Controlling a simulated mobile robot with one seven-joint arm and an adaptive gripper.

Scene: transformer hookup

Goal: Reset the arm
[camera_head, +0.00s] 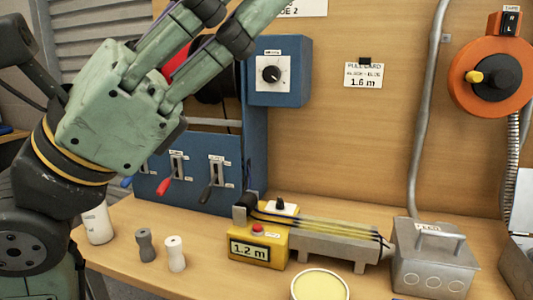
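My arm comes in from the left, and my green gripper (221,20) is raised in the upper left, pointing up and to the right. Its two fingers stand apart, with background showing between them. The fingertips run to the top edge of the picture and are partly cut off. I see nothing held between the fingers. The gripper appears in front of the wall panel and above the wooden bench (205,270), touching nothing that I can see.
A blue box with a knob (280,72) and a blue lever panel (190,178) stand behind. On the bench are a yellow meter (258,249), a grey metal box (433,262), grey and white spools (145,245) and a round yellow-topped container (320,286). An orange reel (490,80) hangs right.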

